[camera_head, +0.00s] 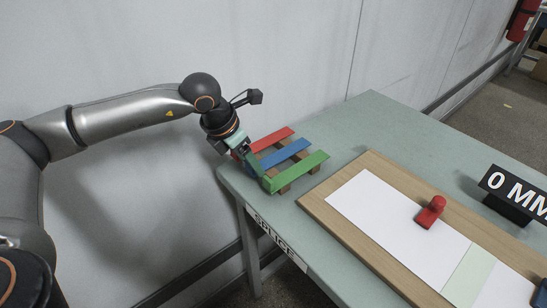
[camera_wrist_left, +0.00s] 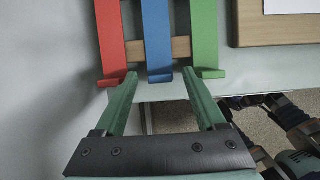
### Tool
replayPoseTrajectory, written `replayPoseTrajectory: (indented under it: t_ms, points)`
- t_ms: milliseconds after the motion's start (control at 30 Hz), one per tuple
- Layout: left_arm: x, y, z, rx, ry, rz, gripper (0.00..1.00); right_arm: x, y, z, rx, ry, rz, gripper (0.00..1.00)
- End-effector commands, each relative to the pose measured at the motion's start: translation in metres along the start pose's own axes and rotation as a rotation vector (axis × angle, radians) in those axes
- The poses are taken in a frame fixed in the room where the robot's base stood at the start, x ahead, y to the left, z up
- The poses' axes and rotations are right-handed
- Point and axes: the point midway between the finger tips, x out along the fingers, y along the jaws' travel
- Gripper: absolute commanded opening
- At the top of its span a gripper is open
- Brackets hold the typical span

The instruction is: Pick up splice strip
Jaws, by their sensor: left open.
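Three splice strips lie side by side on a wooden rack (camera_head: 285,188) at the table's left corner: red (camera_head: 272,140), blue (camera_head: 285,153) and green (camera_head: 300,170). In the left wrist view, the near ends of the red strip (camera_wrist_left: 110,40), blue strip (camera_wrist_left: 157,40) and green strip (camera_wrist_left: 205,40) face my left gripper (camera_wrist_left: 160,75). Its green fingers are open and empty, with the blue strip's end between the tips; the tips lie close to the red and green ends. In the head view my left gripper (camera_head: 248,160) is at the rack's left side. Whether it touches a strip is unclear.
A wooden board (camera_head: 320,205) holds a white sheet (camera_head: 375,210) with a pale green band (camera_head: 468,275) across it. A black sign (camera_head: 515,195) is at the right. The table's (camera_head: 375,120) back part is clear; a wall is behind.

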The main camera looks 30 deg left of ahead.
Motion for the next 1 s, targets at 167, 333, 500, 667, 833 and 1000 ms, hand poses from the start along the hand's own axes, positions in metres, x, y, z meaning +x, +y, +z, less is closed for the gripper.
replayPoseTrajectory:
  t_ms: [167,333,500,667,833,1000]
  points:
    - [-0.0002,0.0,0.0,0.0,0.0,0.0,0.69,0.0,0.0014,0.0002,0.0,0.0,0.003,0.63]
    - [-0.0004,0.0001,0.0,-0.001,0.0,0.0,0.5,0.0001,0.0016,0.0003,0.0,0.0,0.003,0.63]
    - [-0.0005,0.0001,0.0,-0.001,0.0,0.0,0.31,0.0001,0.0016,0.0004,0.0,0.0,0.003,0.63]
    - [-0.0006,0.0002,0.0,-0.001,0.0,0.0,0.13,0.0001,0.0014,0.0005,0.0,0.0,0.003,0.63]
    - [-0.0006,0.0002,0.0,-0.001,0.0,0.0,0.0,0.0002,0.0012,0.0006,0.0,-0.001,0.002,0.63]
    - [-0.0007,0.0002,0.0001,-0.001,0.0,0.0,0.0,0.0002,0.0009,0.0007,0.0,-0.001,0.002,0.63]
